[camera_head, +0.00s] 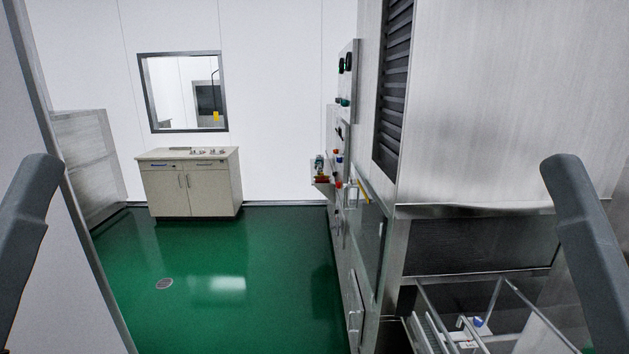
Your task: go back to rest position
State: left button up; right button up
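A dark grey link of my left arm shows at the left edge of the head view, and a matching link of my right arm shows at the right edge. Both links stand raised, one on each side, and run out of the picture at the bottom. Neither gripper is in the picture, so I cannot see their fingers or whether they hold anything. No link touches anything that I can see.
A steel washer (480,110) fills the right side. A wire rack (490,290) with small items stands at its lower right. A control panel (346,75) juts out mid-picture. A cabinet (190,190) stands by the far wall. The green floor (220,300) is open.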

pick_arm(q)
notch_tip(320, 180, up, 16)
jog(key=p, duration=1.2)
pick_arm(e)
notch_tip(320, 180, up, 16)
pick_arm(q)
jog(key=shift+f, duration=0.1)
pick_arm(e)
jog(key=shift+f, duration=0.1)
jog(key=shift+c, duration=0.2)
